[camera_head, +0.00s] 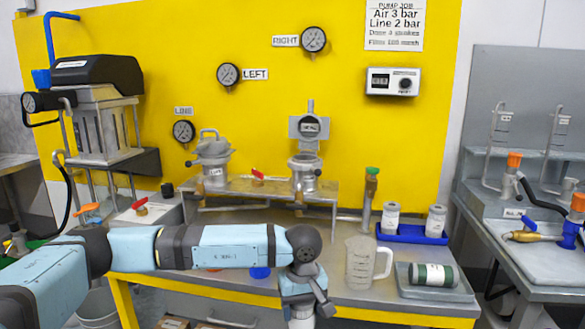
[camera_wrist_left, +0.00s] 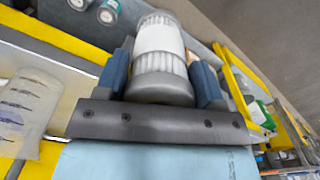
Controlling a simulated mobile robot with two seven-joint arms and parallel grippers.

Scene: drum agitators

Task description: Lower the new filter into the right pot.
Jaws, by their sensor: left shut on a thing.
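My left gripper (camera_head: 303,312) hangs at the bottom edge of the head view, in front of the bench, with its fingertips cut off or hidden. In the left wrist view its two blue fingers (camera_wrist_left: 161,70) are shut on a white pleated filter (camera_wrist_left: 160,42) with a white band and a grey end cap. The right pot (camera_head: 304,178) is a metal pot on the raised shelf, well behind the gripper. A grey upright part (camera_head: 309,127) with a round face stands above it; I cannot tell whether the pot's mouth is clear. My right gripper is not in view.
The left pot (camera_head: 213,175) stands on the same shelf (camera_head: 256,189), with a red-handled valve between the pots. A clear jug (camera_head: 360,264), a tray with a dark green cylinder (camera_head: 433,275) and a blue tray (camera_head: 411,234) with two canisters are at the right.

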